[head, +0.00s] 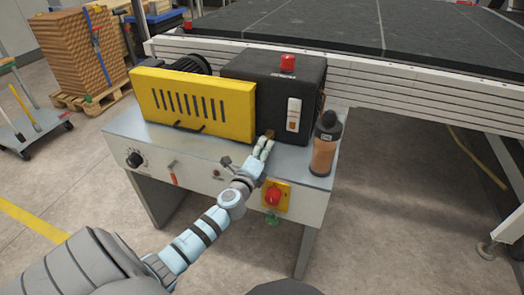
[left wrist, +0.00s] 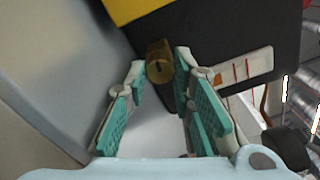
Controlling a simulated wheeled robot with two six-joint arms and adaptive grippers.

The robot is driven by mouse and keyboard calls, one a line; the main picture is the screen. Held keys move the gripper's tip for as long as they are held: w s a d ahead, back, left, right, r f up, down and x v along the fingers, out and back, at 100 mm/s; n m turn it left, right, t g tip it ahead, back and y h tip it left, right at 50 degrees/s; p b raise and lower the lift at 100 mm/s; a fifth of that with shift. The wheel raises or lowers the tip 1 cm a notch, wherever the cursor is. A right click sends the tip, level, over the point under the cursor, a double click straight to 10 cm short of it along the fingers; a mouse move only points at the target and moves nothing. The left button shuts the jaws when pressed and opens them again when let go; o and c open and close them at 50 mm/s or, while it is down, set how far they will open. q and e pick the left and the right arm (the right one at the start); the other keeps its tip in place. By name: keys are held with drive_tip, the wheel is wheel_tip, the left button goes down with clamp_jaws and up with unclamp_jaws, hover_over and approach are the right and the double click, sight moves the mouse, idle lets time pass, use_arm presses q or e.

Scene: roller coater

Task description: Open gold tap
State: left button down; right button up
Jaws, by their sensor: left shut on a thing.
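The gold tap (left wrist: 159,64) is a small brass cylinder low on the dark box of the machine. In the head view only a small brown-gold part of the tap (head: 270,134) shows beyond my fingertips. My left gripper (head: 265,145) reaches over the machine's grey top to it. In the left wrist view the fingertips of my left gripper (left wrist: 160,64) stand on either side of the tap and are shut on it. My right gripper is not in view.
The black box (head: 270,85) and yellow slotted guard (head: 190,100) stand behind my left gripper. A dark-capped brown bottle (head: 323,152) stands at its right on the grey top. A red switch on a yellow plate (head: 274,196) is on the front panel below.

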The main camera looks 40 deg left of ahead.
use_arm(q)
drive_tip(key=shift+n, duration=0.3)
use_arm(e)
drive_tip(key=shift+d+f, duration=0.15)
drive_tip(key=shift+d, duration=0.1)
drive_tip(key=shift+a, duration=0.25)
use_arm(q)
drive_tip(key=c, duration=1.4)
unclamp_jaws()
drive_tip(key=shift+o, duration=0.2)
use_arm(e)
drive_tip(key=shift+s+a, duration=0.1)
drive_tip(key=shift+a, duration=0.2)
use_arm(q)
drive_tip(key=shift+s, duration=0.1)
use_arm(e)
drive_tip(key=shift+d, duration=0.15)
